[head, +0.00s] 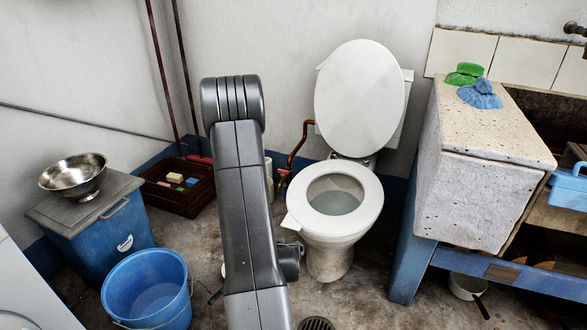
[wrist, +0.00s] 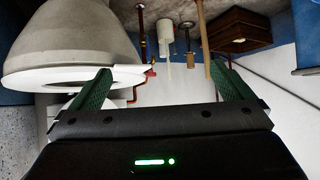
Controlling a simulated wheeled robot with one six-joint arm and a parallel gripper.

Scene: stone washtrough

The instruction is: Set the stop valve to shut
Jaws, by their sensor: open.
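The stop valve shows as a small red piece (head: 283,173) at the lower end of the copper pipe (head: 297,147), left of the toilet, partly hidden by my arm in the head view. In the wrist view, which looks upside down, a small red handle (wrist: 151,72) shows between the fingertips in the picture, nearer the left one. How far it is from the fingers and its exact setting are hard to tell. My gripper (wrist: 161,66) is open, its green fingers wide apart, with nothing held. In the head view my arm hides the gripper.
The toilet (head: 333,205) stands right of my arm, lid up. In the wrist view its bowl (wrist: 70,40) is close to the left finger. A wooden stick (wrist: 204,45) and a white cylinder (wrist: 166,35) stand near. A crate (head: 165,203) and blue bucket (head: 147,290) are left.

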